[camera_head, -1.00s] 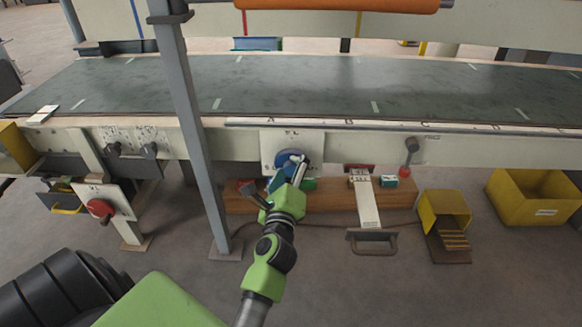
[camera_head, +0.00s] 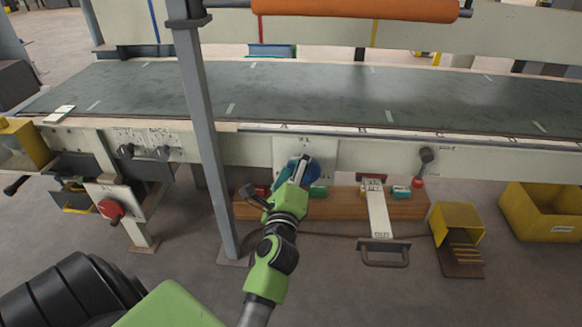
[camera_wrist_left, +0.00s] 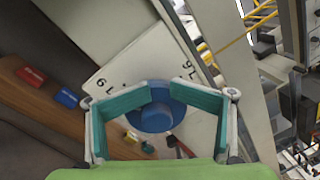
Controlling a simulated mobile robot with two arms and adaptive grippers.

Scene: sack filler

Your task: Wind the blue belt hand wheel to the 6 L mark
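The blue hand wheel (camera_head: 285,173) is on a pale plate (camera_head: 322,155) on the conveyor's front side. It is partly hidden by my left gripper (camera_head: 299,168), which reaches it from below. The teal finger pads of my left gripper (camera_wrist_left: 160,90) lie on either side of the boss, tips close together. Whether they press on the wheel is unclear. Dark marks show on the plate (camera_wrist_left: 125,72) at both sides of the wheel; I see no clear pointer. My right gripper is out of view.
A grey post (camera_head: 205,140) stands left of my left arm. A wooden beam (camera_head: 340,207) runs below the wheel. A red knob (camera_head: 111,210) is at left.

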